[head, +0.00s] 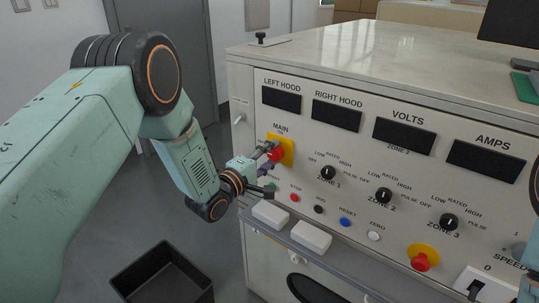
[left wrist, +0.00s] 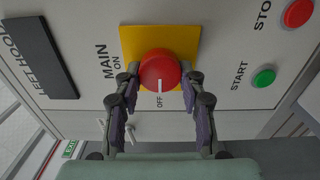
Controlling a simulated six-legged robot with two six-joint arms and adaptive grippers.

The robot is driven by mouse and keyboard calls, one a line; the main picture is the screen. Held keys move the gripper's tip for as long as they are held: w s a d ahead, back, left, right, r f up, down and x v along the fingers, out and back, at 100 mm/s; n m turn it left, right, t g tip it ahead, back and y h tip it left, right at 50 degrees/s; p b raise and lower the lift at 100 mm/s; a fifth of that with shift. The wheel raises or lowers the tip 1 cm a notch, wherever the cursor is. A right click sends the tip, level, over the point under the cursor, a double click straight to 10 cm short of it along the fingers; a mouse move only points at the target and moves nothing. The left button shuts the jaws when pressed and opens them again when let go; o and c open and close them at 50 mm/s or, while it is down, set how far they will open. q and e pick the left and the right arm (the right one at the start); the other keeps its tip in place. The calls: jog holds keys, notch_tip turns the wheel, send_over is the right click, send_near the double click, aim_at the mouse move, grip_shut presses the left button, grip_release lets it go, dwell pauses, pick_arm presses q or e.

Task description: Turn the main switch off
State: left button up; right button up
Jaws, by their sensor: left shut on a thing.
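The main switch is a red knob (head: 276,154) on a yellow plate (head: 287,149) under the word MAIN on the panel. In the left wrist view the knob (left wrist: 160,70) sits between the fingers, and its white mark points down toward the word OFF. The word ON is to the left of the plate. My left gripper (head: 268,152) reaches the switch from the left. In the left wrist view its two fingers (left wrist: 160,85) are closed on both sides of the knob. My right gripper does not show; only a bit of my right arm is at the right edge.
Below the switch are a green START button (left wrist: 263,78), a red STOP button (head: 294,198) and other small buttons. Zone knobs (head: 328,172) lie to the right. A shelf with two white blocks (head: 270,214) juts out below. A black bin (head: 165,278) stands on the floor.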

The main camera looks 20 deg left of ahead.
pick_arm(q)
jog(key=o, duration=0.7)
jog(key=shift+d+r, duration=0.1)
jog(key=shift+r, duration=0.05)
jog(key=o, duration=0.4)
jog(key=shift+w+d, duration=0.1)
jog(key=shift+w, duration=0.05)
jog(key=shift+o, duration=0.2)
jog(key=shift+a, duration=0.2)
jog(key=shift+s+a, duration=0.15)
jog(key=shift+s, duration=0.45)
jog(key=v, duration=1.1)
